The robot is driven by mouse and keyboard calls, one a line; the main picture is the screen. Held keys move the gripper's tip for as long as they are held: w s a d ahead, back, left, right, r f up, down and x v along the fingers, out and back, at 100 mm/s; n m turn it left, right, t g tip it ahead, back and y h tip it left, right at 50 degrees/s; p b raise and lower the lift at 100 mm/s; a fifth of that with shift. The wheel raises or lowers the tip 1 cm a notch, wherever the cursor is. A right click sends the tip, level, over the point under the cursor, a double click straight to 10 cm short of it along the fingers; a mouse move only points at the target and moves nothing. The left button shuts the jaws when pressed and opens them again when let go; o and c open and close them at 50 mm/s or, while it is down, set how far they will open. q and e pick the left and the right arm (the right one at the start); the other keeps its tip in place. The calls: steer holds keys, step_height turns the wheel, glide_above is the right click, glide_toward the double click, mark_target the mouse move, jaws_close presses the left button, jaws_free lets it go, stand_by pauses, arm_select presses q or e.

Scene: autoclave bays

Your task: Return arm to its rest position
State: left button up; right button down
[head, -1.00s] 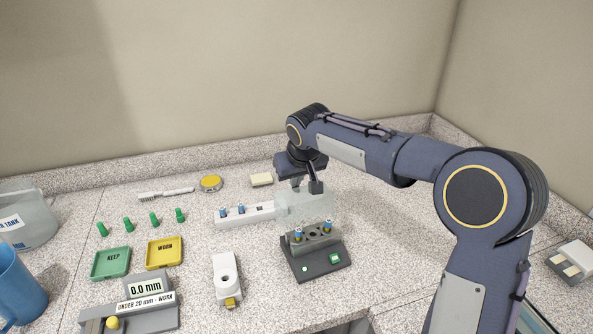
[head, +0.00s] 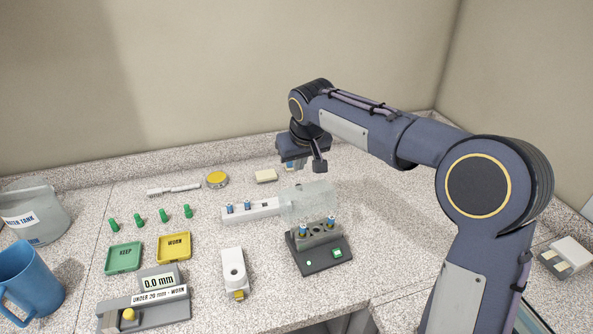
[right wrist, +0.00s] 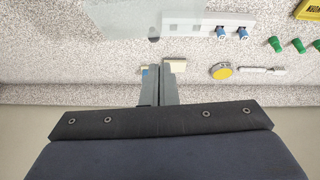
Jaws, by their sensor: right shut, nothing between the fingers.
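My right arm reaches in from the right in the head view, bent at the elbow. Its gripper (head: 318,166) hangs fingers down above the back of the counter, behind the clear cover (head: 310,203). In the right wrist view its two fingers (right wrist: 161,72) are together with nothing held between them. A small blue and white patch shows right by the fingertips; I cannot tell what it is. My left gripper is not in view.
Green KEEP (head: 123,257) and yellow WORN (head: 174,247) trays, a gauge (head: 150,312), a blue mug (head: 30,280) and a water tank (head: 35,220) stand left.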

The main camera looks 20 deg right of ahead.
steer(key=v, duration=0.6)
steer(key=s+d+f+m+y, duration=0.1)
steer(key=s+d, duration=0.2)
steer(key=s, duration=0.5)
steer(key=s+d+f+y, duration=0.1)
steer(key=s+d, duration=0.3)
steer(key=s, duration=0.4)
steer(key=s+a+f+m+y, duration=0.1)
steer(key=s+f, duration=0.4)
steer(key=s, duration=0.3)
steer(key=s+a+f+m, duration=0.1)
steer(key=s+a+f, duration=0.1)
steer(key=s+f, duration=0.4)
steer(key=shift+s+a+t+y, duration=0.15)
steer(key=shift+s+t+y, duration=0.25)
steer(key=shift+s, duration=0.85)
